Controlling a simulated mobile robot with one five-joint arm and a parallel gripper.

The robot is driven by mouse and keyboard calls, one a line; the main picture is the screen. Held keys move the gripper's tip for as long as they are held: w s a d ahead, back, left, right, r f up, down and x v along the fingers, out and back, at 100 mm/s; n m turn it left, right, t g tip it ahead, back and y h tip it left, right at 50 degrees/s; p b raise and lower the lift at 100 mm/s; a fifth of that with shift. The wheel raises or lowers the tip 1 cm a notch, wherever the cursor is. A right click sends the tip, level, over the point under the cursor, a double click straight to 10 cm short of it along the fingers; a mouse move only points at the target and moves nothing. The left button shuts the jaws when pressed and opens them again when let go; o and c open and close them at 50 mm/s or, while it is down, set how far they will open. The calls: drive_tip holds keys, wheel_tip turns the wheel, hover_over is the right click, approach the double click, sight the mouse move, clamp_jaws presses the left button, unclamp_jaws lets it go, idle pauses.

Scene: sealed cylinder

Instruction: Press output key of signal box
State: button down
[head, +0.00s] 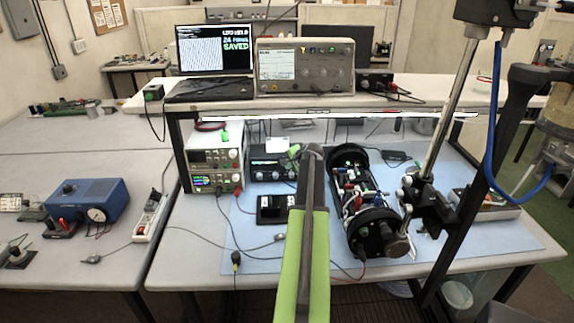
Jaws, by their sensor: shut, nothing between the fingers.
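A beige bench instrument (305,67) with a screen on its left and small keys and knobs on its right stands on the raised shelf; it looks like the signal box. Small yellow, blue and green marks run along the upper right of its front. I cannot tell which one is the output key. My arm, with a green sleeve, reaches up from the bottom middle. My gripper (313,150) is shut and empty at its far end, below the instrument in the picture and apart from it. Its fingertips are small and hard to make out.
A laptop (215,50) stands left of the instrument. Stacked power supplies (213,160) sit below the shelf at left. An open black cylinder (362,205) with electronics lies right of my arm on the blue mat (262,262). A metal stand (446,110) rises further right.

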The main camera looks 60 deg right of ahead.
drive_tip(key=shift+s+a, duration=0.5)
drive_tip(key=shift+a, duration=0.15)
drive_tip(key=s+a, duration=0.3)
drive_tip(key=a, duration=0.2)
drive_tip(key=shift+s, duration=0.25)
drive_tip(key=shift+d, duration=0.1)
